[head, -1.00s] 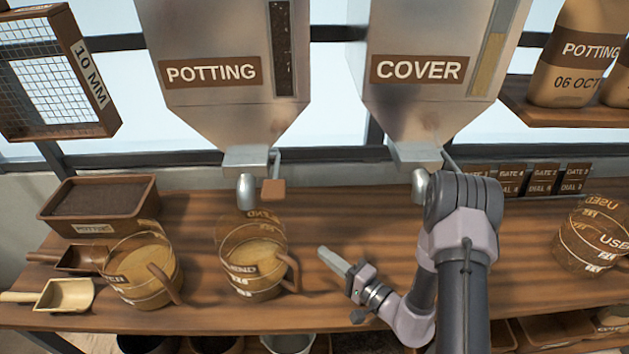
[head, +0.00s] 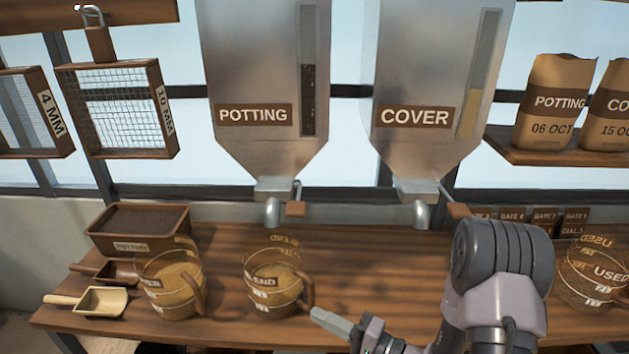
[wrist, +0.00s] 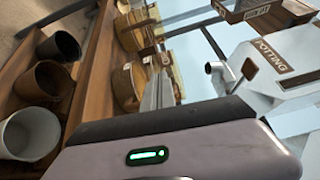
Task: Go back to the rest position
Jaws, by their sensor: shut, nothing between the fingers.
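My gripper (head: 330,324) is at the front of the bench in the head view, pointing left, its fingers together with nothing between them. It is just right of and in front of the middle jug (head: 272,285), apart from it as far as I can tell. In the wrist view the closed fingers (wrist: 160,88) point toward the jugs, and the picture is turned on its side. My arm comes in from the lower right of the head view.
A left jug (head: 172,290), scoops (head: 102,302) and a soil tray (head: 130,248) stand on the left of the bench (head: 380,270). The POTTING hopper (head: 262,80) and COVER hopper (head: 428,80) hang behind. A USED jug (head: 594,275) stands right. Buckets (wrist: 30,132) sit below.

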